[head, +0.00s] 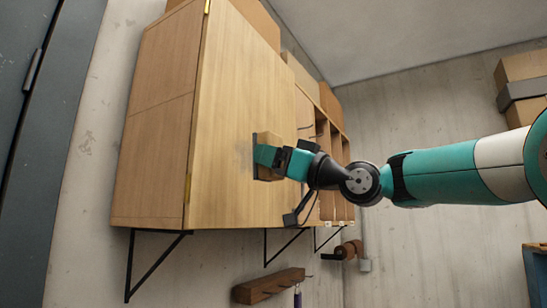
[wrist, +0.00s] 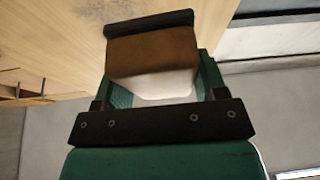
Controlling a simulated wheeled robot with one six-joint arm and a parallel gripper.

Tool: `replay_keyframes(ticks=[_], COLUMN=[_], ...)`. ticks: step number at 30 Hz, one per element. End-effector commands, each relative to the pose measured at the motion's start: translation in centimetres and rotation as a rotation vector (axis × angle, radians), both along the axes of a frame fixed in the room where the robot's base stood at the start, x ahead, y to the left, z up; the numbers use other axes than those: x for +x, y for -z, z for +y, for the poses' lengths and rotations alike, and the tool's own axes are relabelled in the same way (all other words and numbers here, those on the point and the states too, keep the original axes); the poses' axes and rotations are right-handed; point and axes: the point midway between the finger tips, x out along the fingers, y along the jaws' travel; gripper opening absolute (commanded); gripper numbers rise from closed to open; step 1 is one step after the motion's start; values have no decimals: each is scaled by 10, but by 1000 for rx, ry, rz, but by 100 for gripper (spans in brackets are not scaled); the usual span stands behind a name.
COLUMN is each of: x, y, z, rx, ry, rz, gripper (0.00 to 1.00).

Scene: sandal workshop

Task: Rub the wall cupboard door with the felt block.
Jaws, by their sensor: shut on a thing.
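The wall cupboard (head: 155,120) hangs on the left wall, and its wide wooden door (head: 228,110) faces my arm. The door looks shut and has a faint greyish smudge left of my gripper. My gripper (head: 266,158) is shut on the felt block (head: 268,140), a wooden block with a dark felt face. The felt face is against the door or very close to it, near the door's right part. In the wrist view the block (wrist: 152,58) sits between the fingers, with its dark felt edge (wrist: 135,25) by the door's wood (wrist: 60,35).
Open wooden pigeonholes (head: 325,135) adjoin the cupboard on the right. Black brackets (head: 150,262) stand below it. A wooden rail (head: 268,286) with hooks is lower on the wall. A dark metal cabinet (head: 45,130) is at far left. Boxes (head: 522,85) sit high at right.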

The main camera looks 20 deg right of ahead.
Motion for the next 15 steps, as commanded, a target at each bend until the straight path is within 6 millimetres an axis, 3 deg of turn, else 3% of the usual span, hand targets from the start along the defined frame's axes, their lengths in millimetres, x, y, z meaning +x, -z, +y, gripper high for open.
replay_keyframes(ticks=[5,15], x=[-1,28], y=[-9,-10], z=[0,18], rx=[10,8], ry=[1,6], rz=[-8,-5], gripper=[46,46])
